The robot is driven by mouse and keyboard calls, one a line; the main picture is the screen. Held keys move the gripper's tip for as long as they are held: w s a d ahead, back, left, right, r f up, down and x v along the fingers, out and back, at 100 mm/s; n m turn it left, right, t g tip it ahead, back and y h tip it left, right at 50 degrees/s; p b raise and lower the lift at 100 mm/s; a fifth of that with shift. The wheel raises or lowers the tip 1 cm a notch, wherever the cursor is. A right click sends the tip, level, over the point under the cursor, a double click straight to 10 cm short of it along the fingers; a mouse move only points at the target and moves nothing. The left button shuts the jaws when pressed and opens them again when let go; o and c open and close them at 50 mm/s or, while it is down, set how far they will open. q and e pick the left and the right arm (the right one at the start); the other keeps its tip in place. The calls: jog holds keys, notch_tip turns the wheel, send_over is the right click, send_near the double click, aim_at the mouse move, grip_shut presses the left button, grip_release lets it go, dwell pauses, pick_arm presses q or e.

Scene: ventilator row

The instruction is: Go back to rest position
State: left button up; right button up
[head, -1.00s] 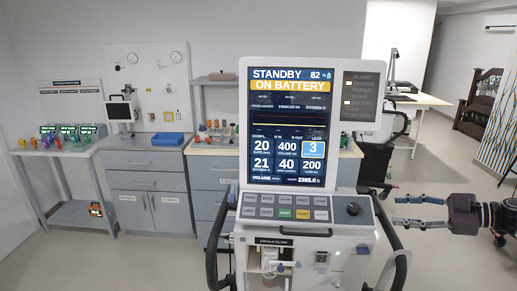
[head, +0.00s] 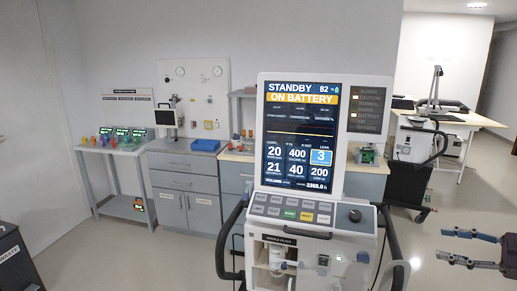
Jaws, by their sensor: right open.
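The ventilator (head: 300,212) stands upright in front of me, a little right of the middle. Its screen (head: 300,135) reads "STANDBY" and "ON BATTERY" with 82 %. A button panel with a dark knob sits below the screen. My right gripper (head: 448,246) is at the lower right edge, its two blue-grey fingers apart with nothing between them. It is to the right of the ventilator and clear of it. My left gripper is not in view.
A grey cabinet (head: 180,198) with a blue tray (head: 206,145) stands behind at the left. A side table with small monitors (head: 122,135) is beside it. A dark waste bin (head: 18,262) is at the lower left. Another machine (head: 415,150) stands at the right. Floor between is open.

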jog(key=w+a+f+m+t, duration=0.1)
jog(key=w+a+f, duration=0.1)
jog(key=a+f, duration=0.35)
jog(key=w+a+f+t+h, duration=0.1)
jog(key=w+a+f, duration=0.15)
jog(key=a, duration=0.65)
jog(key=w+a+f+m+t, duration=0.1)
jog(key=w+a+f, duration=0.2)
jog(key=a, duration=0.4)
jog(key=s+a+f+m+h, duration=0.5)
jog(key=s+a+f, duration=0.15)
jog(key=a, duration=0.25)
jog(key=s+f+m+g+h, duration=0.1)
jog(key=s+f+m+g, duration=0.15)
jog(key=s, duration=0.95)
jog(key=s+f+m+g+h, duration=0.1)
jog(key=s+f+g+h, duration=0.2)
jog(key=s, duration=0.9)
jog(key=s+f+m+g, duration=0.25)
jog(key=s+g, duration=0.25)
jog(key=s, duration=0.6)
notch_tip(320, 180, down, 26)
jog(key=s+n, duration=0.1)
jog(key=s, duration=0.1)
jog(key=s+d+f+g, duration=0.2)
jog(key=s+d+f, duration=0.1)
jog(key=s+f, duration=1.3)
jog(key=shift+s+f+h, duration=0.2)
jog(key=shift+s+h, duration=0.1)
jog(key=shift+s, duration=0.2)
